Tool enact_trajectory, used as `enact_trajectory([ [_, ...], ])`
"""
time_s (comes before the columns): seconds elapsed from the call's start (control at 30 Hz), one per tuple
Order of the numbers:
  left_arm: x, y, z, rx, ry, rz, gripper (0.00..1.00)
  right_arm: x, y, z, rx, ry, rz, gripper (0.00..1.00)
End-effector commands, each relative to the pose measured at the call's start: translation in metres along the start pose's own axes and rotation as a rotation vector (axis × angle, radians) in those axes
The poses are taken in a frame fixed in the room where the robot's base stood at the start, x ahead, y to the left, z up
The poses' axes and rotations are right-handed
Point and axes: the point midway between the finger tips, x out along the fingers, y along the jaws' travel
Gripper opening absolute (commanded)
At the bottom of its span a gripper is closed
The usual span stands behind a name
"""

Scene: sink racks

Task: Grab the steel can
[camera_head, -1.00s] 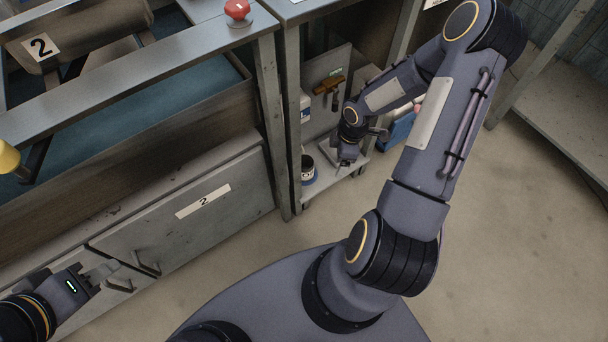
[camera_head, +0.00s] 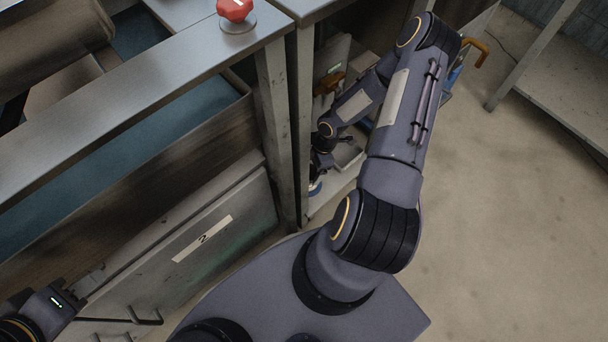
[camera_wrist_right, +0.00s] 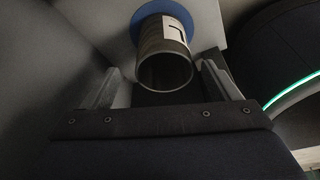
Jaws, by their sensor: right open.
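In the right wrist view a grey steel can (camera_wrist_right: 165,38) shows its open round rim toward me. It has a white label with a dark mark and a blue band or disc at its far end. My right gripper (camera_wrist_right: 161,78) is open, with one finger on each side of the can's near end in the picture; I cannot tell whether they touch it. In the head view my right gripper (camera_head: 319,172) reaches into the shelf space and mostly hides the can (camera_head: 315,188). My left gripper (camera_head: 88,284) is at the lower left, its jaws unclear.
A metal post (camera_head: 277,130) stands left of the right arm's reach. A grey tray (camera_head: 348,155) lies on the shelf beside the gripper. A red button (camera_head: 235,10) sits on the bench top. A cabinet door (camera_head: 190,250) is below.

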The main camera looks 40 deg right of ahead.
Motion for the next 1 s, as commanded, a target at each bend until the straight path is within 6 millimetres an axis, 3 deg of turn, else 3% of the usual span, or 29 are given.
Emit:
enact_trajectory([
  [0.4,0.032,-0.015,0.016,0.000,0.000,0.000,0.36,0.060,-0.004,0.003,0.001,0.000,0.000,0.83],
  [0.73,0.032,-0.015,0.016,0.000,0.000,0.000,0.36,0.064,-0.004,0.002,0.001,0.000,0.001,0.83],
  [1.0,0.032,-0.015,0.016,0.000,0.000,0.000,0.36,0.064,-0.004,0.002,0.001,0.000,0.001,0.48],
])
